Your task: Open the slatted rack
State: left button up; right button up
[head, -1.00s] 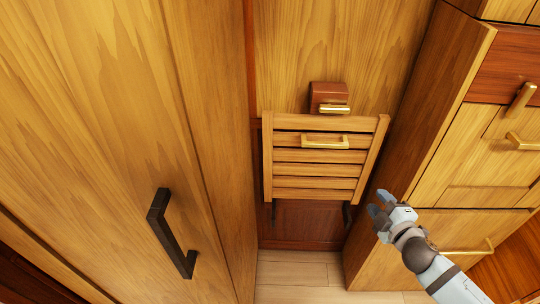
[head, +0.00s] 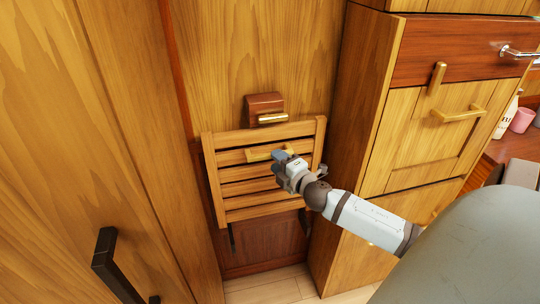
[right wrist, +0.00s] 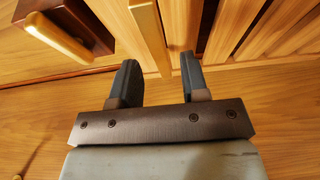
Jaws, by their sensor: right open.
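The slatted rack (head: 268,187) is a light wooden frame of several slats, standing nearly flat against the back wall panel. A brass bar handle (head: 258,154) sits on its upper slats. My right gripper (head: 281,162) is in front of the rack, over the handle's right end, and hides part of it. In the right wrist view its two dark fingers (right wrist: 158,80) are apart, with nothing clamped. A golden bar (right wrist: 148,35), which looks like the handle, lies ahead between them; contact cannot be told. My left gripper is not in view.
A reddish-brown block with a brass bar (head: 265,108) is fixed just above the rack. A cabinet (head: 345,130) with brass handles stands close on the right. A tall wooden door with a black handle (head: 117,265) is on the left. Some floor (head: 265,288) is bare below.

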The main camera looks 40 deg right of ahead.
jog(key=shift+w+d, duration=0.2)
jog(key=shift+w, duration=1.7)
jog(key=shift+c, duration=0.4)
grip_shut()
